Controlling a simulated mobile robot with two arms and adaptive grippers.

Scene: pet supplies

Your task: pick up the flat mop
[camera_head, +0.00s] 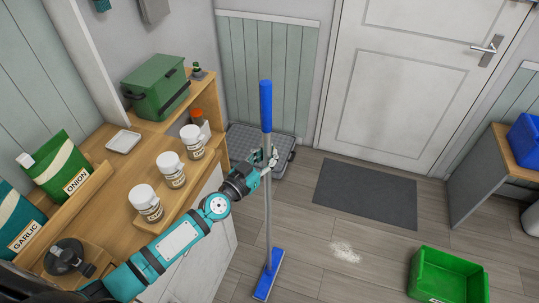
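The flat mop stands nearly upright in the middle of the head view, with a blue grip (265,105) on top, a grey pole (268,215) and a blue flat head (269,275) low down, seemingly at the floor. My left gripper (265,158) reaches in from the left at the upper part of the pole, below the blue grip. Its fingers are around the pole and look shut on it. The pole has no other visible support. My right gripper is not in view.
A wooden counter (105,215) on the left holds white jars (170,169), a green box (155,87) and bags. A green crate (447,277) sits on the floor at right, near a white powder spill (345,251). A dark mat (366,194) lies before the door (415,80).

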